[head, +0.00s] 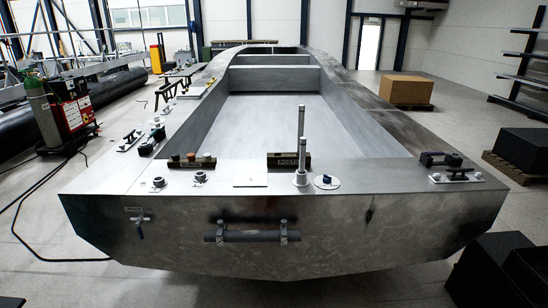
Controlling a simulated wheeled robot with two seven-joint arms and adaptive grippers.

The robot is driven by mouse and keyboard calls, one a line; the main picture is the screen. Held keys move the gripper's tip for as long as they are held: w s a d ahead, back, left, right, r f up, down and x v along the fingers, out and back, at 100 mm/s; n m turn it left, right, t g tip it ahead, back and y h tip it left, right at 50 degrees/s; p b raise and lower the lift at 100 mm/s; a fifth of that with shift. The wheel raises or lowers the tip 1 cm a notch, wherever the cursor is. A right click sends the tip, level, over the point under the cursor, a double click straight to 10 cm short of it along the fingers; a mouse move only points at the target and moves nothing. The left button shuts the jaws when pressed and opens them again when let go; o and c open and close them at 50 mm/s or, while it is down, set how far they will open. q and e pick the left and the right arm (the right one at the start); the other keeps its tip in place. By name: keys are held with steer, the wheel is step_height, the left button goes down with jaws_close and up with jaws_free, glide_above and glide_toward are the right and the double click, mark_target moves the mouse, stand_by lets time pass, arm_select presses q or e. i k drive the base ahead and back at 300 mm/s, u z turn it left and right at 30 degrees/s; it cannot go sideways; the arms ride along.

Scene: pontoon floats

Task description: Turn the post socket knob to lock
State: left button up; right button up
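An upright grey post (301,135) stands in a round socket base (300,179) on the near deck of the metal pontoon (400,178). A dark block (288,160) with lettering that seems to read POST stands behind the post base. Neither of my grippers shows in the head view.
A black cleat (456,174) is at right. A dark bar (252,236) crosses the front face.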

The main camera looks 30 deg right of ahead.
mark_target(327, 179)
steer(key=i, duration=1.55)
steer(key=z, duration=1.45)
